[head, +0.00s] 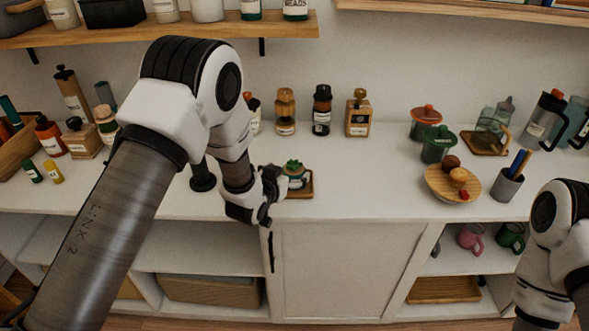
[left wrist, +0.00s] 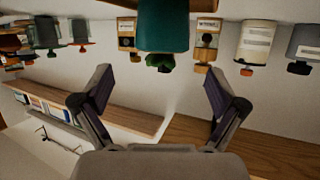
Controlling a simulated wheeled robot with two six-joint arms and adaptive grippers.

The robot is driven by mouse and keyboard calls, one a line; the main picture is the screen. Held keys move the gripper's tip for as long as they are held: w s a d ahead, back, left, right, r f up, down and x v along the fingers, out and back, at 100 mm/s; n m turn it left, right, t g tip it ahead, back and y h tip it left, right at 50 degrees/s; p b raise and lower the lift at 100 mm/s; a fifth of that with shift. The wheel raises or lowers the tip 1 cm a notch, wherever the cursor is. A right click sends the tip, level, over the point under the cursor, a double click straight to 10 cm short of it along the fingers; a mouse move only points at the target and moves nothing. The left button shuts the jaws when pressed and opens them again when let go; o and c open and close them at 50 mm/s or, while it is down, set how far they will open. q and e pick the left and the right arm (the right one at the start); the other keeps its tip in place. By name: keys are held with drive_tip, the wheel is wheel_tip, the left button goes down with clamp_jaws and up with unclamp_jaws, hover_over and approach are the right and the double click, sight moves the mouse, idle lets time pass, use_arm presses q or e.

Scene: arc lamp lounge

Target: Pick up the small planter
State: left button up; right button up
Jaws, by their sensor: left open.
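The small planter (head: 295,170) is a teal pot with a green succulent on top. It stands upright on a small wooden tray (head: 306,191) near the front edge of the white counter. My left gripper (head: 271,190) is open just left of the planter and hides part of it. The left wrist view is upside down; there the teal planter (left wrist: 163,27) shows at the top centre, beyond the two spread, empty fingers (left wrist: 158,88). I cannot tell whether a finger touches the pot. My right arm shows at the right edge, its gripper out of view.
Bottles (head: 322,110) stand behind the planter along the wall. The counter between the planter and the board is clear. A shelf (head: 200,29) hangs above.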

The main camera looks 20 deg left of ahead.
sight(291, 170)
use_arm(q)
drive_tip(key=x, duration=0.3)
drive_tip(key=p+x, duration=0.1)
drive_tip(key=x, duration=0.1)
drive_tip(key=shift+w+a+f, duration=0.1)
drive_tip(key=shift+w+f, duration=0.2)
drive_tip(key=shift+f, duration=0.1)
drive_tip(key=shift+s+r, duration=0.2)
drive_tip(key=c, duration=1.4)
